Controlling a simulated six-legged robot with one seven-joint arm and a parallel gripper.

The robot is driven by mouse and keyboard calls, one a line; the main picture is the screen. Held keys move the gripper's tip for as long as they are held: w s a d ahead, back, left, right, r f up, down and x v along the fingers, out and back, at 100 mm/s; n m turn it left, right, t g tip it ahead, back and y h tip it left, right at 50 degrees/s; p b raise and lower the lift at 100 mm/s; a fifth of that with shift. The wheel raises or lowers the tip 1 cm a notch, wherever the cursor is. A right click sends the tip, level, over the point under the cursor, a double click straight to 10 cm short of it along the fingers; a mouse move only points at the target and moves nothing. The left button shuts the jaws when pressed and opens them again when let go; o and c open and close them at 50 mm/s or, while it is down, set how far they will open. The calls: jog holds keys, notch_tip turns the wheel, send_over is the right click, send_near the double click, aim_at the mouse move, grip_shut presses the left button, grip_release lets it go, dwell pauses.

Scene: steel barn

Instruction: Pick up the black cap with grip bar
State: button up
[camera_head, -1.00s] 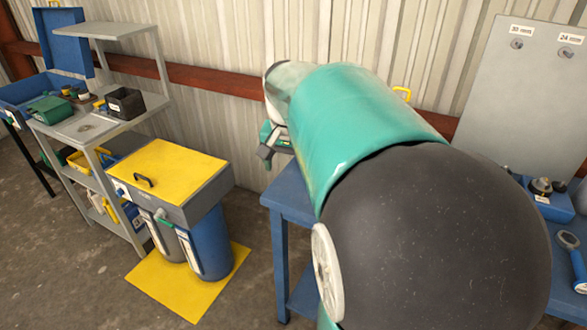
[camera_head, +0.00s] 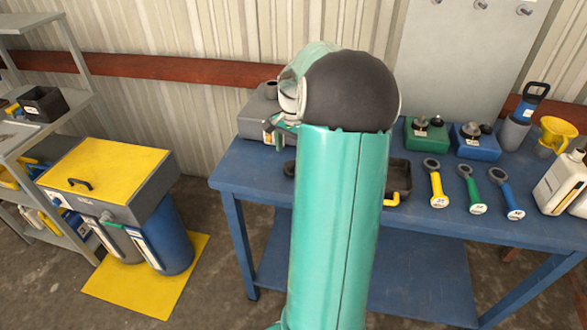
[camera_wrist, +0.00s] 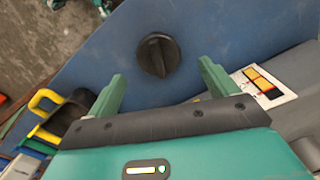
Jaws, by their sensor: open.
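The black cap with grip bar (camera_wrist: 158,55) is a round black disc with a raised bar across it. It lies on the blue table top, ahead of my gripper in the wrist view. In the head view my gripper (camera_head: 270,130) is above the table, largely covered by my arm.
The blue table (camera_head: 240,175) also carries a grey box (camera_head: 258,115), a dark tray (camera_head: 398,176), several ring-headed tools (camera_head: 470,188), and green (camera_head: 427,136) and blue boxes with black knobs. A yellow-topped unit (camera_head: 105,165) stands left. Bare table surrounds the cap.

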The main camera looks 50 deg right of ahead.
aim_at(294, 163)
jog(key=f, duration=0.6)
jog(key=shift+s+a, duration=0.1)
jog(key=shift+a, duration=0.1)
jog(key=shift+r, duration=0.1)
jog(key=shift+c, duration=0.3)
jog(key=c, duration=1)
